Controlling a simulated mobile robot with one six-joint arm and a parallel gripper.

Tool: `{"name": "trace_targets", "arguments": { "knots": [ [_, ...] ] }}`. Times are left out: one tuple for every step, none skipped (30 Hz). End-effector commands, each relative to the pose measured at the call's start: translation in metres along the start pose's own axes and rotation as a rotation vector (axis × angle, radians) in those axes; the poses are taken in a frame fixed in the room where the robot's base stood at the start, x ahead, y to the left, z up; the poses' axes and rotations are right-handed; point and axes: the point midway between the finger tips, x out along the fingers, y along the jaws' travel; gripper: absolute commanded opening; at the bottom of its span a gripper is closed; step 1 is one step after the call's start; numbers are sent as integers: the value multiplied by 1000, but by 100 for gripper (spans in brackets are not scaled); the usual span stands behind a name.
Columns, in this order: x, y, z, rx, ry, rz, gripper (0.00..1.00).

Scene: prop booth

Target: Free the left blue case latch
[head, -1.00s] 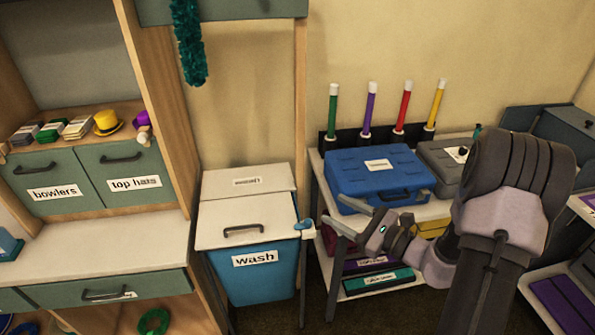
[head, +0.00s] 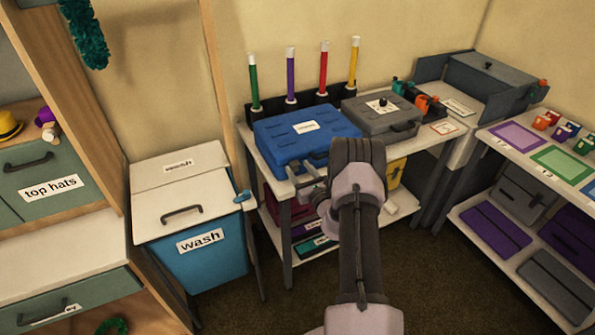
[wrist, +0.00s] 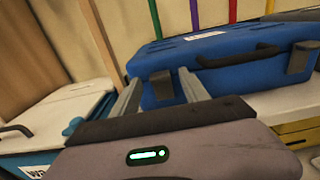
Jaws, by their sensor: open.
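The blue case (head: 300,141) lies closed on the white top of a shelf unit, and its front fills the upper part of the wrist view (wrist: 215,68). Its left latch (wrist: 162,86), a dark grey tab on the front, shows between my fingers in the wrist view. The right latch (wrist: 301,58) and the dark handle (wrist: 238,56) are farther right. My gripper (wrist: 160,80) is open and empty, with its two pale fingers pointing at the case front around the left latch. I cannot tell whether they touch it. In the head view my arm hides part of the case's front.
A grey case (head: 381,117) stands right of the blue one. Several coloured wands stand in a black rack (head: 300,98) behind. A blue wash bin (head: 207,262) stands left of the shelf unit. Dark floor (head: 420,275) is open in front.

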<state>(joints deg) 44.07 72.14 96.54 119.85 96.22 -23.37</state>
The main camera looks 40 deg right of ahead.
Motion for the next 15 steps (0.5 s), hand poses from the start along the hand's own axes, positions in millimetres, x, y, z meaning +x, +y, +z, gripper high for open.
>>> {"name": "trace_targets", "arguments": {
  "knots": [
    [6,0,-1,0,-1,1,53],
    [8,0,-1,-1,-1,1,53],
    [10,0,0,0,-1,0,53],
    [12,0,0,1,0,-1,53],
    [12,0,0,1,0,-1,53],
    [13,0,0,1,0,0,53],
    [13,0,0,1,0,0,53],
    [13,0,0,1,0,0,53],
    [13,0,1,1,0,0,53],
    [13,0,1,1,0,0,53],
    [13,0,1,1,0,0,53],
    [13,0,1,1,0,0,51],
    [13,0,1,1,0,0,45],
    [13,0,1,1,0,0,39],
    [13,0,1,1,0,0,31]
  ]
}}
